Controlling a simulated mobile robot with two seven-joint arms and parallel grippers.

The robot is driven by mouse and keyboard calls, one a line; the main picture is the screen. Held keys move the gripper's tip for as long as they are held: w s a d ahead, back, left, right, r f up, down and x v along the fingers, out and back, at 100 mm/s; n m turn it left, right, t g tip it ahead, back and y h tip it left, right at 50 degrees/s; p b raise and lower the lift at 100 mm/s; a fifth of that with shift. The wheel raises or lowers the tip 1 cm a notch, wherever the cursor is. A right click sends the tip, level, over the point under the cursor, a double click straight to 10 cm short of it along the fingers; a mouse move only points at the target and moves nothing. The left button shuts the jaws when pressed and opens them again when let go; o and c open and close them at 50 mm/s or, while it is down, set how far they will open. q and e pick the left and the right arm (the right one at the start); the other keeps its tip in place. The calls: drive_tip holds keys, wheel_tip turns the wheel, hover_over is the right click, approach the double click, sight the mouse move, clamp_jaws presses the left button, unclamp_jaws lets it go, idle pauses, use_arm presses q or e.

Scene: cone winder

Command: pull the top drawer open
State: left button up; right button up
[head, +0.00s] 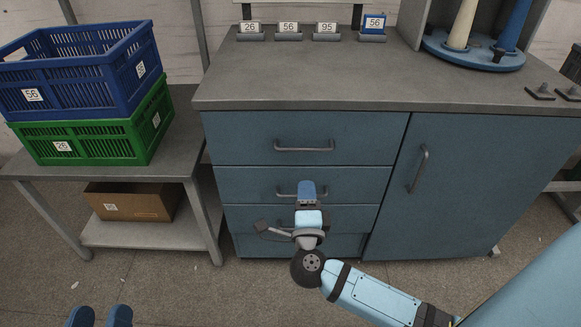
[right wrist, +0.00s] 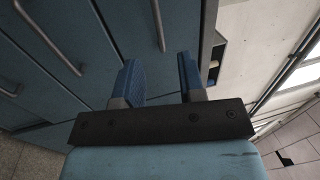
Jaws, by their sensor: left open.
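The blue top drawer (head: 240,135) is shut in the cabinet under the grey worktop. Its grey bar handle (head: 304,149) is fully visible and nothing holds it. My right gripper (head: 306,188) is in front of the cabinet, below that handle in the picture, and covers part of the second drawer's handle. In the right wrist view my right gripper (right wrist: 160,75) has its blue fingers apart with nothing between them; bar handles show there, but I cannot tell which is the top drawer's. My left gripper (head: 99,316) is open and empty at the bottom left edge.
A cabinet door (head: 455,185) with a vertical handle is right of the drawers. A side table (head: 185,130) at left bears a blue crate (head: 60,75) on a green crate (head: 100,145). A cardboard box (head: 150,203) sits on its lower shelf. Number cards stand on the worktop (head: 320,80).

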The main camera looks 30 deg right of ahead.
sight(304, 149)
use_arm(q)
drive_tip(key=f+g+b, duration=0.1)
drive_tip(key=f+b, duration=0.1)
drive_tip(key=f+g+b, duration=0.1)
drive_tip(key=f, duration=0.2)
drive_tip(key=shift+d+f+m+b, duration=0.2)
drive_tip(key=shift+f+m+b, duration=0.1)
drive_tip(key=shift+b, duration=0.1)
use_arm(e)
drive_tip(key=x, duration=1.3)
drive_tip(key=shift+w+d+f, duration=0.2)
drive_tip(key=shift+w+d, duration=0.1)
drive_tip(key=shift+w, duration=0.05)
clamp_jaws()
